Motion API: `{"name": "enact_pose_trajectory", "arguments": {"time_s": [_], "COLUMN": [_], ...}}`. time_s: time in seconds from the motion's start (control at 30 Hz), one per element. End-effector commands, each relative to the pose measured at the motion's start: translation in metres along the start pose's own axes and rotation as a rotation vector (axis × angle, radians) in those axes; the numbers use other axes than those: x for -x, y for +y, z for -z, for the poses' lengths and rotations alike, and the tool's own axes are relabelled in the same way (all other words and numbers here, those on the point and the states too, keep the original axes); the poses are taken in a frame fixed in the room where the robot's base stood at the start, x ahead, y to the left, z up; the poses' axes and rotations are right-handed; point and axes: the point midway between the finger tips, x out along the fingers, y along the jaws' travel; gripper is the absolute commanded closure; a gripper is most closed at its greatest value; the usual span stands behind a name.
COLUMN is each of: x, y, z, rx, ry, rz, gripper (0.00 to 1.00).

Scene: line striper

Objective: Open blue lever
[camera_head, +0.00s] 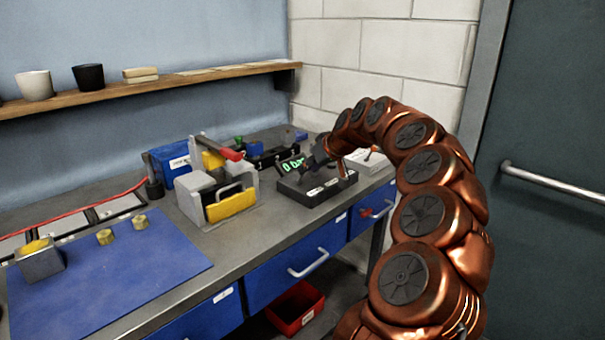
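My copper-coloured arm arches in from the lower right. Its end, with my gripper (322,160), hangs over a black box (317,188) on the workbench, beside a green lit display (293,164). The fingers are small, dark and partly lost against the box, so their opening is unclear. I cannot clearly make out a blue lever; it may be hidden by the gripper or be among the small blue parts (238,141) behind the clamp. A lever with a red handle (231,155) stands on the grey and yellow clamp fixture (228,203).
A blue mat (125,270) at the left holds a metal block (40,261) and two brass pieces (138,222). Blue drawers (300,262) are below, with a red bin (296,308) on the floor. A shelf (150,86) runs above.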

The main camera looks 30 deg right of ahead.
Motion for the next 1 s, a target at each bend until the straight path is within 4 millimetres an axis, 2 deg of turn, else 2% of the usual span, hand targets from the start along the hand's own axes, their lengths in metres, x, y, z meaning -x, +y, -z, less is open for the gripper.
{"name": "enact_pose_trajectory", "arguments": {"time_s": [0.1,0.3,0.43,0.67,1.0], "x": [-0.019,-0.043,-0.051,-0.051,-0.051], "y": [-0.001,-0.002,-0.001,-0.001,-0.001], "z": [-0.001,0.001,0.000,0.000,0.000], "rx": [0.000,0.002,0.001,0.001,0.001], "ry": [-0.006,-0.001,-0.001,0.000,0.000], "rz": [0.002,0.001,0.001,0.001,0.000], "gripper": [0.66,0.66,0.66,0.66,1.00]}}
